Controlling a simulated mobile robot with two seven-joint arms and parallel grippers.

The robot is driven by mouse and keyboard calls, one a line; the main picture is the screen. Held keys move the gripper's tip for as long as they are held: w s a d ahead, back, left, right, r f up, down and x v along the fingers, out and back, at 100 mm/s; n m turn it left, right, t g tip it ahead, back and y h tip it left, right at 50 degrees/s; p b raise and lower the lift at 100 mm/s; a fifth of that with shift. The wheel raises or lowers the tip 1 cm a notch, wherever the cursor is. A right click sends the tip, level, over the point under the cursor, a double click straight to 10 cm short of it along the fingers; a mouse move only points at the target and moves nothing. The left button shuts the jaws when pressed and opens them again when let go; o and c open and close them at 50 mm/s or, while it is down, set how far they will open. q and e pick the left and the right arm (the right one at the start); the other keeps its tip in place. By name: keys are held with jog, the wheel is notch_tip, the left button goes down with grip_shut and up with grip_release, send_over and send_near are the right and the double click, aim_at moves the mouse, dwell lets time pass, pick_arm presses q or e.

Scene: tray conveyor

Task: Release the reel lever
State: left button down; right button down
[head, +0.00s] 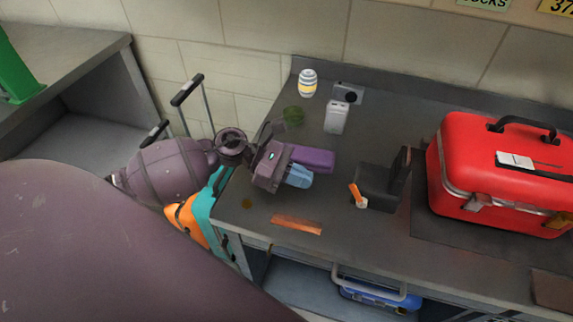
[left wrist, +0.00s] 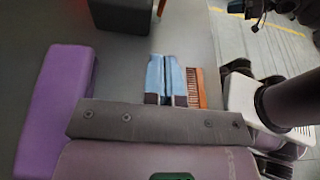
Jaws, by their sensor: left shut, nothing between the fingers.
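A dark device (head: 380,187), which may be the reel, stands on the bench with a tall back plate. An orange lever (head: 356,192) with a pale lower end is on its left side. In the left wrist view only part of the dark device (left wrist: 122,14) shows at the top edge, with a bit of orange (left wrist: 161,7) beside it. My left gripper (head: 303,177) has light blue fingers, shut and empty, above the bench left of the lever and apart from it. The fingers also show in the left wrist view (left wrist: 166,76). My right gripper cannot be made out.
A purple block (head: 313,159) lies just behind my left gripper. An orange comb-like piece (head: 297,225) lies near the front edge. A red toolbox (head: 480,160) stands right of the device. A white box (head: 336,118) and a striped can (head: 308,83) stand farther back.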

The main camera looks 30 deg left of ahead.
aim_at(352, 192)
pick_arm(q)
jog(key=x, duration=0.3)
jog(key=shift+d, duration=0.1)
jog(key=d, duration=0.1)
jog(key=d+r, duration=0.1)
jog(key=w+p, duration=0.1)
jog(key=shift+d+r, duration=0.3)
jog(key=shift+d, duration=0.1)
jog(key=shift+d+r, duration=0.15)
jog(key=shift+d, duration=0.3)
jog(key=shift+w, duration=0.15)
